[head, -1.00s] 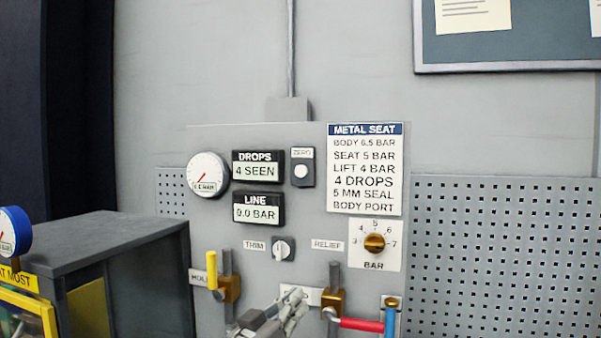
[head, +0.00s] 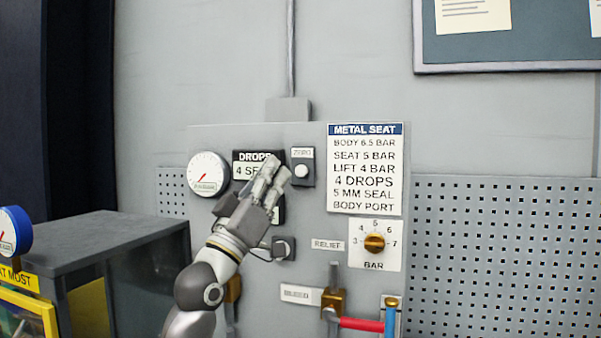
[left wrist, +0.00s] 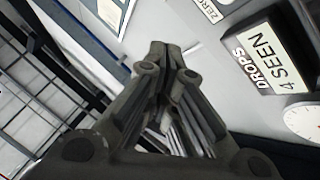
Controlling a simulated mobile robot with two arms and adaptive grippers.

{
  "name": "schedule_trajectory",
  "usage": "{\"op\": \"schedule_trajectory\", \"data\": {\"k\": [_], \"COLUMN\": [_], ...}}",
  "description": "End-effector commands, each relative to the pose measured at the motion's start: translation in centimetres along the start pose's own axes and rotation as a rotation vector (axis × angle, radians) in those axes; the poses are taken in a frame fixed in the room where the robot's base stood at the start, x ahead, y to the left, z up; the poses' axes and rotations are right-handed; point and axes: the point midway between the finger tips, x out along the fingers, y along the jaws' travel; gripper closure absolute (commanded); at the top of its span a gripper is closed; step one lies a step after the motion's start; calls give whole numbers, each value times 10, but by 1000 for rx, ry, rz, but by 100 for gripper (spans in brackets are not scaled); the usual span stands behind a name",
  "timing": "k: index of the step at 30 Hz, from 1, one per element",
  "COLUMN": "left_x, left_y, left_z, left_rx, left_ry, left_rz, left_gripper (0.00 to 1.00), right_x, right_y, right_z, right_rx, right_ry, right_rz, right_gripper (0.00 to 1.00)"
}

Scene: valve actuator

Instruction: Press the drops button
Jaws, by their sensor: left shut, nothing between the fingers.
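The DROPS display (head: 245,158) sits on the grey panel, its right part covered by my left gripper (head: 277,168). Just right of it is a small dark box with a ZERO label and a round white button (head: 301,171). My left gripper is shut and empty, its fingertips just left of the button in the head view; whether they touch anything, I cannot tell. In the left wrist view the shut fingers (left wrist: 172,50) point toward the panel. The DROPS display (left wrist: 268,62), reading 4 SEEN, and the ZERO label (left wrist: 212,9) show there, but the button does not. My right gripper is not in view.
A round gauge (head: 207,174) is at the panel's left. My arm mostly covers the LINE display. A METAL SEAT sign (head: 365,168) and BAR knob (head: 375,243) are to the right. Below are brass valves (head: 333,300) with a red handle (head: 361,324). A dark cabinet (head: 120,250) stands left.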

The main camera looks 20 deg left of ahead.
Motion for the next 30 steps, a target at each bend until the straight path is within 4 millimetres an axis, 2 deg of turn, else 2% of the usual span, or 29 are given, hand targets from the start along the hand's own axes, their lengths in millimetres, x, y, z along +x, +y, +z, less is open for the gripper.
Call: {"op": "schedule_trajectory", "data": {"k": [18, 30], "left_x": [50, 60], "left_y": [-36, -44], "left_z": [37, 44], "left_rx": [2, 1], "left_ry": [-3, -1], "left_rz": [1, 0], "left_gripper": [100, 100], "right_x": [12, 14], "right_y": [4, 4], "right_z": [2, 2], "right_rx": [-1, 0], "right_ry": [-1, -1], "right_rz": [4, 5], "right_gripper": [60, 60]}}
